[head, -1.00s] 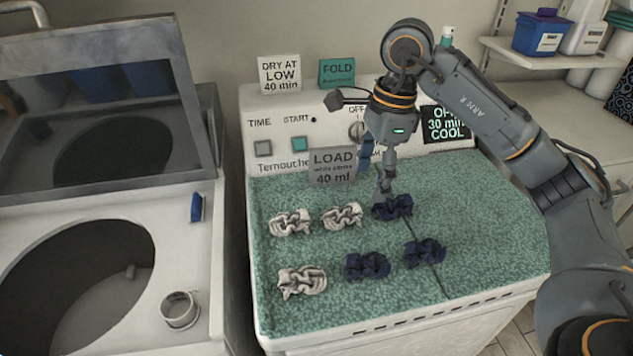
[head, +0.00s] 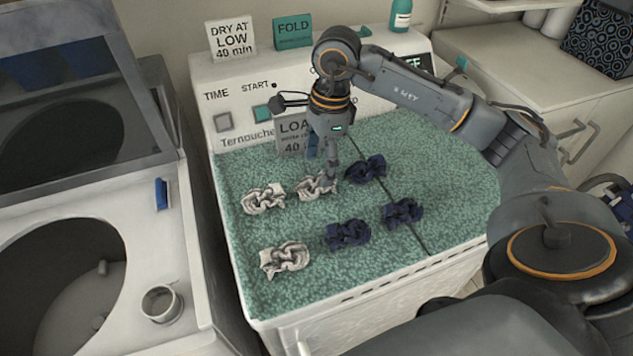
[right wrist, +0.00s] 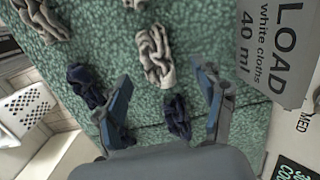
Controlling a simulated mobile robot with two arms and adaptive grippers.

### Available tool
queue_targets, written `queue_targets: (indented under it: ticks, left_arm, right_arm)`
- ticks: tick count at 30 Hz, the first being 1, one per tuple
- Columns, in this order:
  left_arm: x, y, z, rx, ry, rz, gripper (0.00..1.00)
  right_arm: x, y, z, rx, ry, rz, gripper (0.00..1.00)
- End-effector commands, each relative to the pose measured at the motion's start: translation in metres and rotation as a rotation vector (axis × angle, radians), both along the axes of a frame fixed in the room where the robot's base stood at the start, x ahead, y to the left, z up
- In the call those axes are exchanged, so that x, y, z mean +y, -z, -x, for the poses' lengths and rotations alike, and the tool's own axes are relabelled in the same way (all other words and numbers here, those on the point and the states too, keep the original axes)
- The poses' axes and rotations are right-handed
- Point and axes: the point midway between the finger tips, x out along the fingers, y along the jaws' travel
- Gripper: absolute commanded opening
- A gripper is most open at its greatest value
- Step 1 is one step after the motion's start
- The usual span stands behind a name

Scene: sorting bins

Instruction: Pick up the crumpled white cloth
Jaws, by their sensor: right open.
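Three crumpled white cloths lie on the green speckled mat (head: 440,150): one at the back left (head: 264,199), one at the back middle (head: 316,187) and one at the front left (head: 286,259). My right gripper (head: 327,175) points down, open and empty, just above the back-middle white cloth, partly covering it. In the right wrist view that cloth (right wrist: 154,57) lies just beyond the open fingertips (right wrist: 162,76). A navy cloth (right wrist: 178,117) shows between the fingers, below them. My left gripper is not in view.
Navy cloths lie at the back (head: 366,168), front middle (head: 347,233) and front right (head: 403,212). A grey LOAD sign (head: 291,137) stands behind the gripper. An open washer (head: 60,270) with a cup (head: 161,303) is at left. The mat's right side is clear.

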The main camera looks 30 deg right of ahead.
Motion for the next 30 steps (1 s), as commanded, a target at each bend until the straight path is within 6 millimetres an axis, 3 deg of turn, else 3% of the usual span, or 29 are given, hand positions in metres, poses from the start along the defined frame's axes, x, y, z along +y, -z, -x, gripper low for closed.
queue_targets:
  ticks: [5,9,17,20,26,30]
  left_arm:
    - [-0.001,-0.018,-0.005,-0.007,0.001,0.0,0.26]
    - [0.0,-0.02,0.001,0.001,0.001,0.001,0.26]
    - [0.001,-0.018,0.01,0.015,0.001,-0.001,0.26]
    - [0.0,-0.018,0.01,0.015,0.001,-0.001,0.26]
    - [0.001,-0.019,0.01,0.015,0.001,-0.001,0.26]
    - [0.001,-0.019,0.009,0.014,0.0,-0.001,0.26]
  right_arm:
    - [0.006,0.023,0.006,0.007,-0.001,0.0,0.69]
    - [0.008,0.041,0.004,0.004,0.0,0.0,0.69]
    - [0.008,0.047,0.003,0.001,0.0,0.001,0.69]
    - [0.008,0.047,0.003,0.001,0.0,0.001,0.55]
    - [0.008,0.047,0.003,0.001,0.0,0.0,0.14]
    - [0.008,0.047,0.003,0.001,-0.001,0.0,0.13]
